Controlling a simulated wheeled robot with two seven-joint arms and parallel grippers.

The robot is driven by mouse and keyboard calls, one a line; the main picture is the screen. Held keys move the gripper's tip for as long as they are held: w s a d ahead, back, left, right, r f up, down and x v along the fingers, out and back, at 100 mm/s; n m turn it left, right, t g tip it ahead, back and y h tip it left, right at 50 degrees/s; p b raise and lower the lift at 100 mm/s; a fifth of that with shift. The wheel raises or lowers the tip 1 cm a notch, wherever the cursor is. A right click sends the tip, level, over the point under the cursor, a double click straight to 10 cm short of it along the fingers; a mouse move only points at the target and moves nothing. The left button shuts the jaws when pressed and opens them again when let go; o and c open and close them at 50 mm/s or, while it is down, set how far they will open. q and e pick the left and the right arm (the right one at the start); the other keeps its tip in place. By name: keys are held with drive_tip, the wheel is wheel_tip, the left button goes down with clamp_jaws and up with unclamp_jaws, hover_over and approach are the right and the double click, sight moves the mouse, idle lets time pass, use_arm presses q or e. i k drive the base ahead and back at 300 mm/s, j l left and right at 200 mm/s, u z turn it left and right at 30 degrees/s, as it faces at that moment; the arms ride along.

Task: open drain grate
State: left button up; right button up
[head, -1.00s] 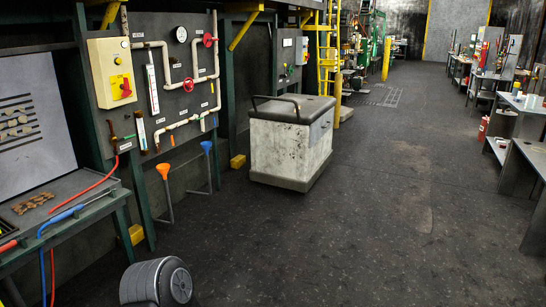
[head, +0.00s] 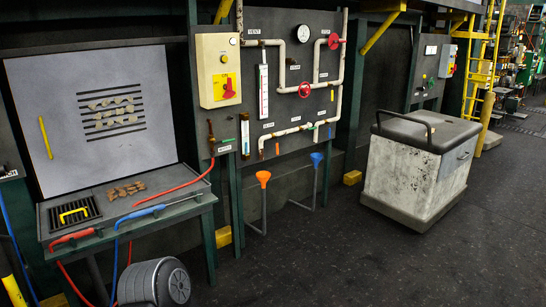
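A small black slotted grate (head: 88,205) with a yellow handle (head: 74,214) is set in the left part of a grey worktop (head: 165,211) at the left of the head view. It lies flat, level with the worktop. A red-handled tool (head: 75,237) and a blue-handled torch (head: 140,214) lie along the front edge, each with a hose. Several small brown pieces (head: 126,190) lie right of the grate.
A grey backboard (head: 60,120) with a slotted section rises behind the worktop. A pipe panel (head: 290,80) stands right of it. Orange (head: 263,178) and blue (head: 317,160) funnels stand below. A worn white bin (head: 415,168) is on the floor. Floor at the lower right is clear.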

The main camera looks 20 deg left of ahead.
sight(72, 208)
drive_tip(key=i+u, duration=0.25)
drive_tip(key=u, duration=0.2)
drive_tip(key=i+l+u, duration=0.15)
drive_tip(key=i+u, duration=0.15)
drive_tip(key=u, duration=0.15)
drive_tip(key=i+l+u, duration=0.2)
drive_tip(key=u, duration=0.3)
drive_tip(key=i+l+u, duration=0.2)
drive_tip(key=u, duration=0.25)
drive_tip(key=i+l+u, duration=0.15)
drive_tip(key=l+u, duration=0.3)
